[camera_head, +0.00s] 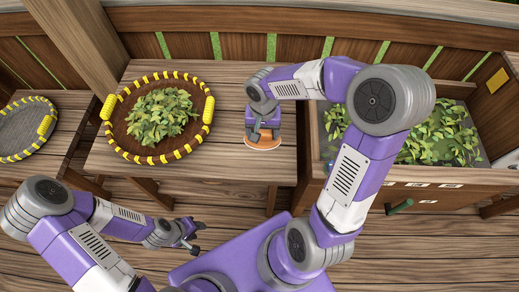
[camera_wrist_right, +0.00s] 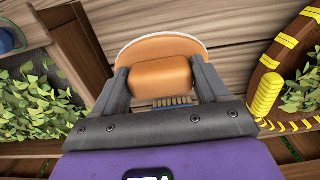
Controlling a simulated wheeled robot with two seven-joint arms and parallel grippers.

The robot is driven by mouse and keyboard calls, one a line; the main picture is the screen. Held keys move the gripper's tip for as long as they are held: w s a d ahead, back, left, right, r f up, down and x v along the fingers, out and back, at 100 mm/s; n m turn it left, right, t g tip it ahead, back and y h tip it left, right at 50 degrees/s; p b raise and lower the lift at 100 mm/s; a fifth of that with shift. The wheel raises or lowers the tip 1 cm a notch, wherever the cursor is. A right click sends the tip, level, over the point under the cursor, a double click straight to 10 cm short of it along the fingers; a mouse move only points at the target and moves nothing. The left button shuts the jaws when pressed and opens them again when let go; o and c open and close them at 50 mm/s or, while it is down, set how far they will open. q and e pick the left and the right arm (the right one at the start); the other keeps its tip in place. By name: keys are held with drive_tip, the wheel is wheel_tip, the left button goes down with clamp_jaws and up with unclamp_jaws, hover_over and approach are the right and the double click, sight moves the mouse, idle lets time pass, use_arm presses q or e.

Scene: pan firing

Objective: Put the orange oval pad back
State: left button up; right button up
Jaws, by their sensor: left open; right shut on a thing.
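The orange oval pad (camera_head: 264,141) is at the right part of the wooden table (camera_head: 230,165), beneath my right gripper (camera_head: 263,130). In the right wrist view the pad (camera_wrist_right: 161,47) has a pale rim and a raised orange block (camera_wrist_right: 161,77) on top. My right gripper (camera_wrist_right: 160,85) is shut on that block, with one finger on each side. I cannot tell whether the pad touches the table. My left gripper (camera_head: 194,238) is open and empty, low at the front left, away from the pad.
A round pan with yellow wrapping (camera_head: 118,146) holds green leaves on the table, left of the pad. A wooden bin (camera_head: 310,150) of leaves stands at the right. Another round tray (camera_head: 22,140) is at the far left. Bare table lies between pan and pad.

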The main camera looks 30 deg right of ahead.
drive_tip(key=shift+f, duration=0.2)
wheel_tip(320, 180, down, 9)
drive_tip(key=b, duration=0.3)
drive_tip(key=shift+f, duration=0.2)
drive_tip(key=shift+r, duration=0.1)
drive_tip(key=o, duration=1.7)
drive_tip(key=shift+o, duration=0.2)
